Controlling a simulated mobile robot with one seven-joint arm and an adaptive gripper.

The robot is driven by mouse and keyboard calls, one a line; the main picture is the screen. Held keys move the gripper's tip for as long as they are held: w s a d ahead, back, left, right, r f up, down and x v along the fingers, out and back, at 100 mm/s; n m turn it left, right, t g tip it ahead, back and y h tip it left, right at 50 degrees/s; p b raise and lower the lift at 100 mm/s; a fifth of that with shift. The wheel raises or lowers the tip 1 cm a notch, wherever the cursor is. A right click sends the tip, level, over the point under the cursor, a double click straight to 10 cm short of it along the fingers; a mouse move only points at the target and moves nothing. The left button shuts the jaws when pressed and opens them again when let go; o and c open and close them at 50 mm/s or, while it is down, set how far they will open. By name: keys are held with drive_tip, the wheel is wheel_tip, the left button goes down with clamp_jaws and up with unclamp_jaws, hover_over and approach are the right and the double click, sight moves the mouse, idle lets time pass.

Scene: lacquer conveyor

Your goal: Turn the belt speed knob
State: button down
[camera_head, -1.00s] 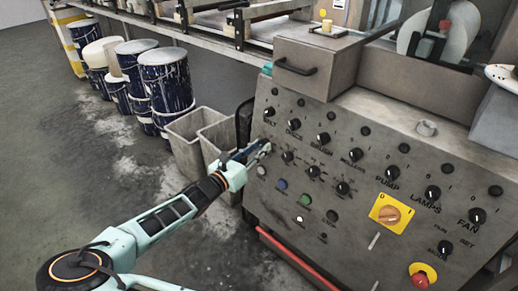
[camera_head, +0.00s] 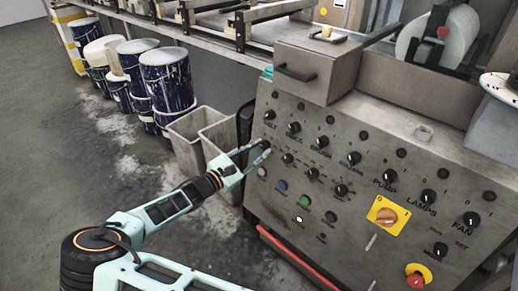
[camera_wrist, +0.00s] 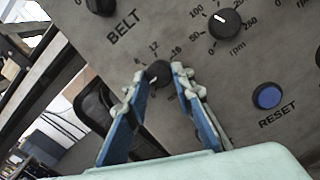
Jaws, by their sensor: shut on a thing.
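The control panel (camera_head: 330,170) is a grey sloped face with rows of black knobs. In the wrist view, a small black knob (camera_wrist: 158,73) with a numbered dial sits just below the BELT label (camera_wrist: 124,27). My gripper (camera_wrist: 158,82) is shut on this knob, one fingertip on each side, with part of its dial covered. In the head view, my gripper (camera_head: 261,150) is at the panel's left edge and hides the knob. The upper BELT knob (camera_head: 270,115) is above it, also seen partly at the wrist view's top edge (camera_wrist: 100,4).
An rpm knob (camera_wrist: 225,23) and a blue RESET button (camera_wrist: 267,96) are close to the right of my fingers. Grey bins (camera_head: 187,133) stand left of the panel, with paint-stained drums (camera_head: 167,80) behind. A red emergency button (camera_head: 416,281) is at lower right.

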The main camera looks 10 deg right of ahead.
drive_tip(key=shift+m+g, duration=0.4)
drive_tip(key=shift+m, duration=1.4)
drive_tip(key=c, duration=1.6)
unclamp_jaws()
drive_tip(key=shift+a, duration=0.1)
drive_tip(key=v, duration=1.2)
drive_tip(key=shift+w+f, duration=0.1)
drive_tip(key=shift+w, duration=0.05)
